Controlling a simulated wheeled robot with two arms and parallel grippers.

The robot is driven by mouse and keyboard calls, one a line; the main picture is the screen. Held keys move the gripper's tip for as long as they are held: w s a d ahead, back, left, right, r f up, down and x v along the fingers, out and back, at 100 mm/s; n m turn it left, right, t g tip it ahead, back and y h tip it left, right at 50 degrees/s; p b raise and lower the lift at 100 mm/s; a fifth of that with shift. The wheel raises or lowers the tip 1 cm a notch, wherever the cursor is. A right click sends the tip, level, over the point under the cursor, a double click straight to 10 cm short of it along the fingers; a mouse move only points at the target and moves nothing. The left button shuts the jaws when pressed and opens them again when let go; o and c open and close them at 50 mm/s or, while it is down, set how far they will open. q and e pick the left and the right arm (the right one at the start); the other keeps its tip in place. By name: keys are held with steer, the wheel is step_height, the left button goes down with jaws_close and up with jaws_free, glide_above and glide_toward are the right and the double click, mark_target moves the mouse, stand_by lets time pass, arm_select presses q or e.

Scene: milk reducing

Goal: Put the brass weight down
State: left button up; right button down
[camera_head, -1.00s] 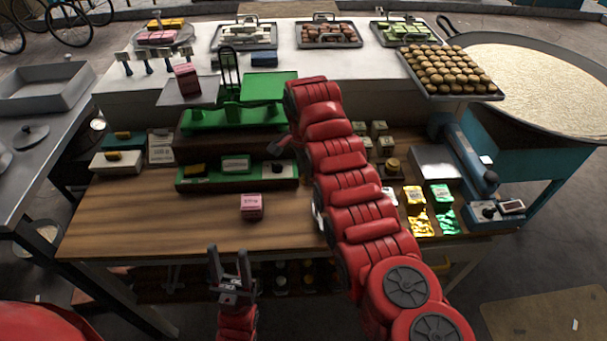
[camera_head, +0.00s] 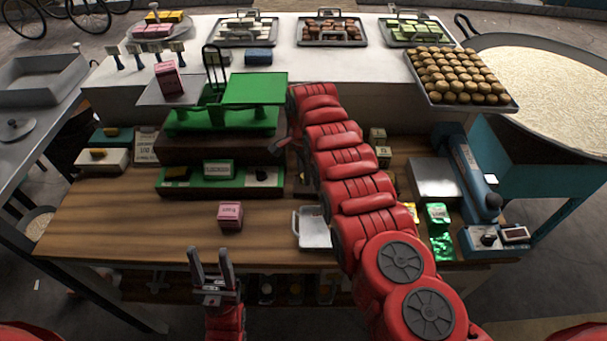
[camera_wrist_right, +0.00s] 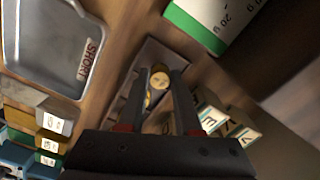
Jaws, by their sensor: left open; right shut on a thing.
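The brass weight (camera_wrist_right: 160,79) shows its round top between the fingertips of my right gripper (camera_wrist_right: 158,80) in the right wrist view. That gripper is shut on it. A dark wooden holder (camera_wrist_right: 152,54) lies behind or under it, with another brass piece (camera_wrist_right: 148,100) lower down; I cannot tell whether the held weight touches the holder. In the head view my right arm hides the weight and most of this gripper. My left gripper (camera_head: 214,266) is open and empty in front of the table's near edge.
A green balance scale (camera_head: 222,120) carries a pink carton (camera_head: 168,79) on its left pan. Another pink carton (camera_head: 230,215) stands on the wooden table (camera_head: 120,220). A tray marked SHORT (camera_wrist_right: 50,45) lies near my right arm. The table's left front is clear.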

steer(key=shift+f, duration=0.5)
steer(key=shift+a, duration=0.2)
steer(key=shift+f, duration=0.1)
steer(key=c, duration=0.6)
jaws_free()
steer(key=shift+d, duration=0.1)
